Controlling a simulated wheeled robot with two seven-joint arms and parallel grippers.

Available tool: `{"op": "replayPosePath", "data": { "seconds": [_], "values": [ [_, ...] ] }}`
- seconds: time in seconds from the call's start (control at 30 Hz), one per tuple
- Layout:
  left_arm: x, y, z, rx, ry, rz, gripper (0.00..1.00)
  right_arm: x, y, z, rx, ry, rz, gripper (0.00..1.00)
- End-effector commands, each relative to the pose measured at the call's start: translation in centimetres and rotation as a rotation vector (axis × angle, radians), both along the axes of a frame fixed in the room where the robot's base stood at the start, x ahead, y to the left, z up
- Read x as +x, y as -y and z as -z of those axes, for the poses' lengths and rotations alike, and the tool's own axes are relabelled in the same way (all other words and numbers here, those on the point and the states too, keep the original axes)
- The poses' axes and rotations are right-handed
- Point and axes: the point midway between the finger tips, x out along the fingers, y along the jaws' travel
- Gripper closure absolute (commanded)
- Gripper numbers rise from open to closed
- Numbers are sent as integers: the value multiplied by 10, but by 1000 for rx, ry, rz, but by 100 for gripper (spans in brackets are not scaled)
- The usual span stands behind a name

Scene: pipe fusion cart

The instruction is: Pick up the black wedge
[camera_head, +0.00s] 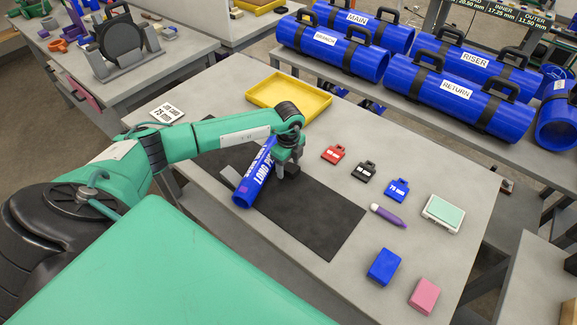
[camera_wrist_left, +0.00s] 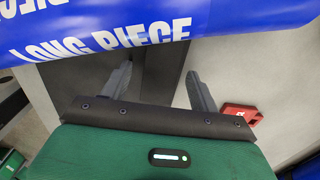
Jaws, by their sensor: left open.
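A small black piece with a handle-like top and white label (camera_head: 364,170) lies on the table between a similar red piece (camera_head: 333,154) and a blue one (camera_head: 397,190). It is the black item that best fits the wedge, though its shape is too small to be sure. My left gripper (camera_head: 288,172) is open, pointing down beside the blue pipe marked LONG PIECE (camera_head: 255,176), left of the black piece and apart from it. In the left wrist view the fingers (camera_wrist_left: 158,88) are spread over a dark strip I cannot identify. The red piece also shows there (camera_wrist_left: 241,112).
The pipe lies across a black mat (camera_head: 325,220). A yellow tray (camera_head: 290,97) is behind. A purple marker (camera_head: 388,215), a pale green-topped box (camera_head: 443,213), a blue block (camera_head: 383,267) and a pink block (camera_head: 424,296) lie at right.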

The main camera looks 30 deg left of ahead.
Motion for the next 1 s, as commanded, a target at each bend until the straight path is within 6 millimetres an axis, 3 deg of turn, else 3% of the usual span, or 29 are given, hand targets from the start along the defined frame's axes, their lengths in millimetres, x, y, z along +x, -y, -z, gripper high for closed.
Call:
{"op": "replayPosePath", "data": {
  "seconds": [0.2, 0.47, 1.0],
  "values": [
    [0, 0, 1, 0, 0, 0, 38, 0, 0, 0, 0, 0, 0, 56],
    [0, 0, 1, 0, 1, 0, 87, 0, 0, 0, 0, 0, 0, 56],
    [3, -11, 0, 1, 2, -2, 88, 0, -5, 4, 6, 0, 1, 56]
  ]
}}
